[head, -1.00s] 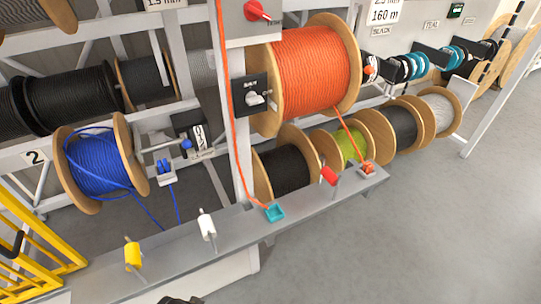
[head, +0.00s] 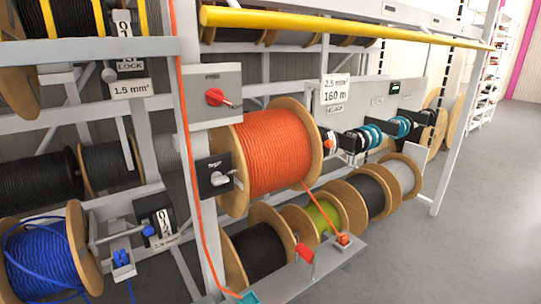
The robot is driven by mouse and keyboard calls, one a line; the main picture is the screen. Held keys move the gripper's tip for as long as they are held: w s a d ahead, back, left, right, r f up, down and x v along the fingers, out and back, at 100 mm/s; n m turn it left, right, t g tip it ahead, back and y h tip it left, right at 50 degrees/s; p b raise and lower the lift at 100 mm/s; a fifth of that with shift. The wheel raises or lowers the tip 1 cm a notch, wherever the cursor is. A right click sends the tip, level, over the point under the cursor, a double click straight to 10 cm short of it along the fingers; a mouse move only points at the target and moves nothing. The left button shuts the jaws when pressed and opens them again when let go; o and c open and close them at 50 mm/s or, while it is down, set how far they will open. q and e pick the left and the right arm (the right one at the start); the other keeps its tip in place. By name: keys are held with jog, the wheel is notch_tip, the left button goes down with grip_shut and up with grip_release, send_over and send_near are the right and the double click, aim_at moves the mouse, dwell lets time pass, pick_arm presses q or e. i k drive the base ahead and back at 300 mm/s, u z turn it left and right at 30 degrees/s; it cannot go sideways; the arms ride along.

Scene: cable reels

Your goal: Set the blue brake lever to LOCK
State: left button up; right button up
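The blue cable reel (head: 45,262) hangs at the lower left. Beside it on its right, a grey lever with a blue knob (head: 149,231) points to the right, roughly level. Behind the knob is a dark and white label plate (head: 157,222), tilted in view; its small text is too small to read surely. A small block with blue tops (head: 122,260) sits below the lever, with a blue cable running down from it. Neither of my grippers shows.
A large orange cable reel (head: 283,153) stands right of a grey post, near a red switch (head: 216,97) and a dark switch plate (head: 218,176). A red handle (head: 306,252) rises from the front rail. A yellow bar (head: 350,27) crosses above. The floor at right is clear.

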aim_at(148, 231)
jog(key=u, duration=0.55)
jog(key=k, duration=1.3)
jog(key=u, duration=0.15)
jog(key=i, duration=0.35)
jog(key=z, duration=0.85)
jog(key=i, duration=0.8)
jog(key=u, duration=0.5)
jog(key=i, duration=0.8)
jog(key=u, duration=0.9)
